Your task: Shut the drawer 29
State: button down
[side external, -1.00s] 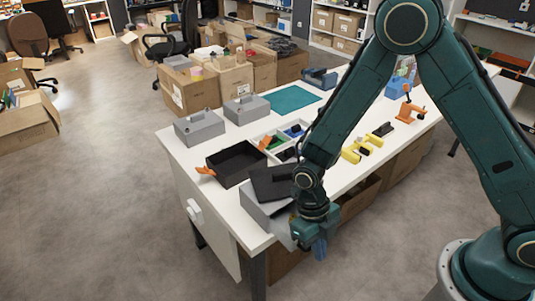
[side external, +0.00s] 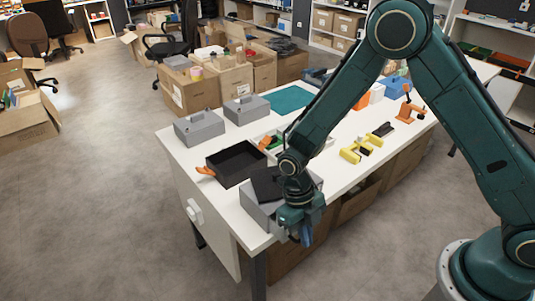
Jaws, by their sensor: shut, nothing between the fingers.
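A grey box (side external: 258,214) with a dark part on top (side external: 265,186) stands at the near corner of the white table. It may hold the drawer, but I can read no number 29, and the side facing my arm is largely hidden. My gripper (side external: 304,238) is shut and empty, pointing down at the right side of this box, by the table's edge. I cannot tell whether it touches the box. A black open tray (side external: 236,163) with an orange handle (side external: 205,171) lies just behind the box.
Two grey lidded boxes (side external: 199,128) (side external: 247,108) stand at the table's far left. A teal mat (side external: 289,99), yellow parts (side external: 356,152) and an orange clamp (side external: 409,112) lie farther back and right. Cartons stand under the table.

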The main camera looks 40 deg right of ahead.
jog(key=shift+w, duration=0.4)
jog(key=shift+s, duration=0.1)
